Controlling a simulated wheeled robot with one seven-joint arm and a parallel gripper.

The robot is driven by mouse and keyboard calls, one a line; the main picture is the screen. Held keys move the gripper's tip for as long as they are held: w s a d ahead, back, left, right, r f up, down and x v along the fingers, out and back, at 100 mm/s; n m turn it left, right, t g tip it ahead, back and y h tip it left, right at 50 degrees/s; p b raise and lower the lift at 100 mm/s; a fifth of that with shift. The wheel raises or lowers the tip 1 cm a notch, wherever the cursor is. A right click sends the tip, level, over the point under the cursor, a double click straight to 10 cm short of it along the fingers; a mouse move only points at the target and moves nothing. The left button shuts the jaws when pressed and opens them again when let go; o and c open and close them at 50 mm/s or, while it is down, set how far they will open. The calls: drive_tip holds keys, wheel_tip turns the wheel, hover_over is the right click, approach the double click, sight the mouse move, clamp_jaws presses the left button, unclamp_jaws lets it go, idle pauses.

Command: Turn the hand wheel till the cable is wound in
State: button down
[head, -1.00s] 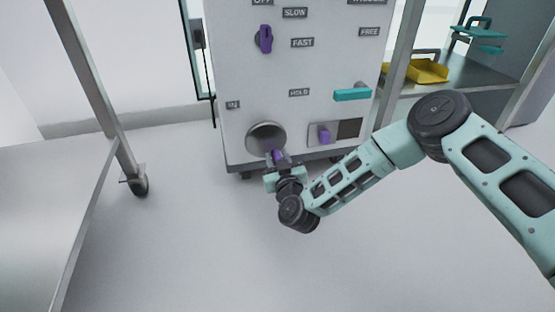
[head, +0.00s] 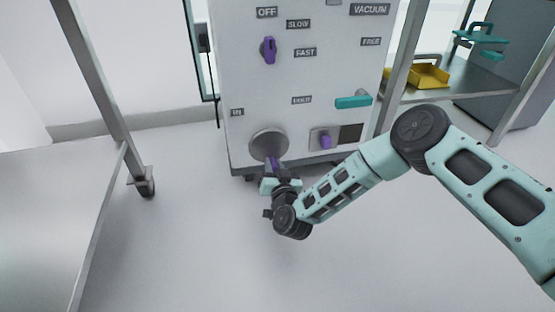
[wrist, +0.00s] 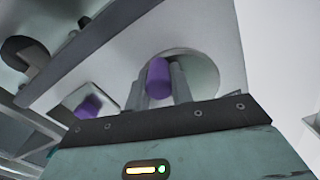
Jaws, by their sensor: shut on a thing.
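The hand wheel (head: 268,144) is a round grey disc low on the left of the white machine's front, under the label IN. Its purple crank handle (wrist: 158,78) sticks out from the disc. My gripper (head: 272,165) is at the wheel's lower edge. In the wrist view its two grey fingers (wrist: 162,86) stand on both sides of the purple handle, shut on it. The disc (wrist: 203,72) shows behind the fingers there. I cannot make out a cable.
The machine's front (head: 285,75) carries a purple knob (head: 268,50), a teal lever (head: 353,102) and a small purple slider (head: 325,142) right of the wheel. A metal table (head: 50,215) stands at left. A yellow tray (head: 430,77) lies on a shelf at right. Floor before the machine is clear.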

sight(254, 152)
drive_tip(key=a+m+p, duration=0.1)
drive_tip(key=m, duration=0.1)
drive_tip(key=a+m+p, duration=0.1)
drive_tip(key=m, duration=0.2)
drive_tip(key=s+a+r+m+p, duration=0.1)
drive_tip(key=m+p, duration=0.1)
drive_tip(key=m, duration=0.1)
drive_tip(key=shift+a, duration=0.1)
drive_tip(key=m, duration=0.2)
drive_tip(key=a+r+m+p, duration=0.1)
drive_tip(key=m, duration=0.1)
drive_tip(key=shift+s+r+m, duration=0.1)
drive_tip(key=shift+s+m, duration=0.05)
drive_tip(key=shift+m, duration=0.15)
drive_tip(key=shift+s+a+r+m+p, duration=0.1)
drive_tip(key=shift+r+m+p, duration=0.15)
drive_tip(key=shift+m, duration=0.45)
drive_tip(key=shift+w+a+r+m+p, duration=0.15)
drive_tip(key=shift+r+m+p, duration=0.1)
drive_tip(key=shift+m, duration=0.45)
drive_tip(key=shift+s+a+r+m+p, duration=0.15)
drive_tip(key=shift+r+m+p, duration=0.1)
drive_tip(key=shift+m, duration=0.45)
drive_tip(key=c, duration=1.2)
unclamp_jaws()
drive_tip(key=p+v, duration=0.8)
drive_tip(key=v, duration=0.9)
drive_tip(key=shift+s, duration=0.25)
